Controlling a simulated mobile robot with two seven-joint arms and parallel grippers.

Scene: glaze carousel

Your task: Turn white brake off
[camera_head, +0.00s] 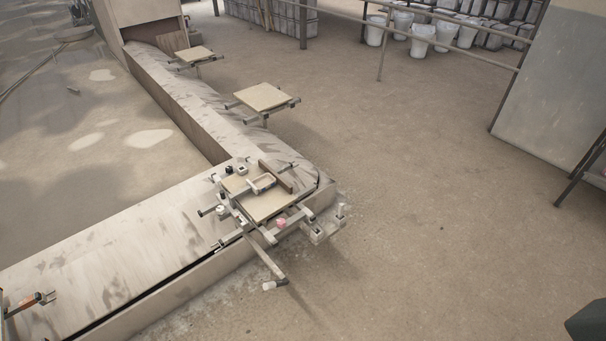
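A carriage with a square tan board (262,207) stands at the near corner of the carousel track (150,225). Several small fittings surround the board. A lever bar with a pale grip (275,284) sticks out from it toward the front, past the track edge. A small white knob (221,211) sits at its left and a pink knob (281,223) at its front. I cannot tell which pale part is the white brake, or its setting. Neither gripper can be made out. A dark shape (588,321) is cut off at the lower right corner; it may be mine.
Two more boards, the middle one (262,97) and the far one (194,54), stand along the track. An orange and grey fitting (32,304) is cut off at the left edge. White buckets (422,40) stand behind a rail. Floor to the right is clear.

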